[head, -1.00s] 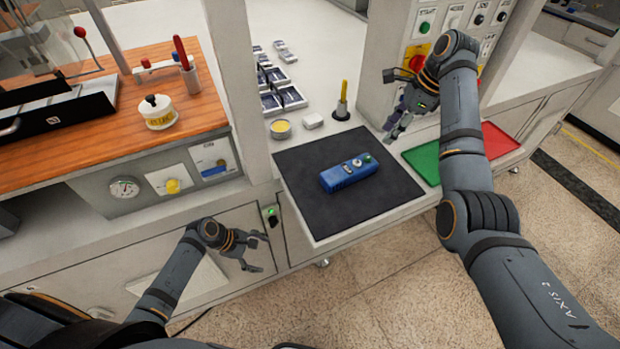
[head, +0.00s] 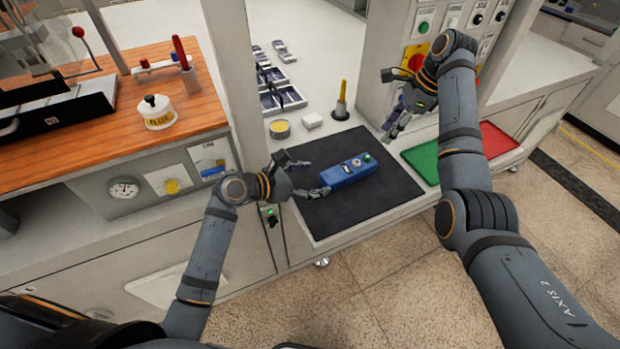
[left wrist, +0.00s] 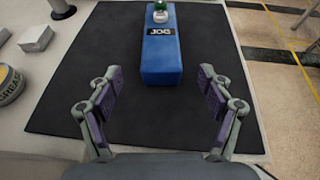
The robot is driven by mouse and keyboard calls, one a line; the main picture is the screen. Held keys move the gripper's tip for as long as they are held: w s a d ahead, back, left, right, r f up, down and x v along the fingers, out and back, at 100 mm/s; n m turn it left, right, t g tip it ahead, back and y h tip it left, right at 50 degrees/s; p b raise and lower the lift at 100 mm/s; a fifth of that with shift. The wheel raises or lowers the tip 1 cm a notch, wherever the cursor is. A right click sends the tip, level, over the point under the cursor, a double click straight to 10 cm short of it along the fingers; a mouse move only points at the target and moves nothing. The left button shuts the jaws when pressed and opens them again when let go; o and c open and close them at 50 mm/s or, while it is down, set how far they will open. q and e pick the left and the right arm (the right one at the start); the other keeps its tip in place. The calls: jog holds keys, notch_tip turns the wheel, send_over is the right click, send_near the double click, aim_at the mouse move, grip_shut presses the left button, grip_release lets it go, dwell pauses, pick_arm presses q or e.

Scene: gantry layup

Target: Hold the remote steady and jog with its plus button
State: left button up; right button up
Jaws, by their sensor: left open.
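The blue remote (head: 348,171) lies on the dark mat (head: 390,200), with small buttons on its top face. My left gripper (head: 318,178) is open at the remote's left end. In the left wrist view its two fingers (left wrist: 158,108) are spread wide, with the remote's near end just ahead between them and apart from both. My right gripper (head: 390,138) is above the back right of the mat, beside the control panel; its jaw opening is unclear.
Behind the mat are a yellow tin (head: 280,128), a white block (head: 313,121) and a yellow-handled tool (head: 342,103). A green tray (head: 425,160) and a red tray (head: 497,140) lie to the right. A grey post (head: 232,85) rises left of the mat.

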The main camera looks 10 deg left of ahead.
aim_at(340, 175)
pick_arm(q)
jog(key=x, duration=0.9)
jog(key=shift+w+d+f, duration=0.15)
jog(key=shift+d, duration=0.1)
pick_arm(e)
jog(key=shift+d, duration=0.1)
pick_arm(q)
jog(key=c, duration=1.4)
jog(key=shift+c, duration=0.4)
pick_arm(e)
jog(key=shift+c, duration=0.4)
grip_shut()
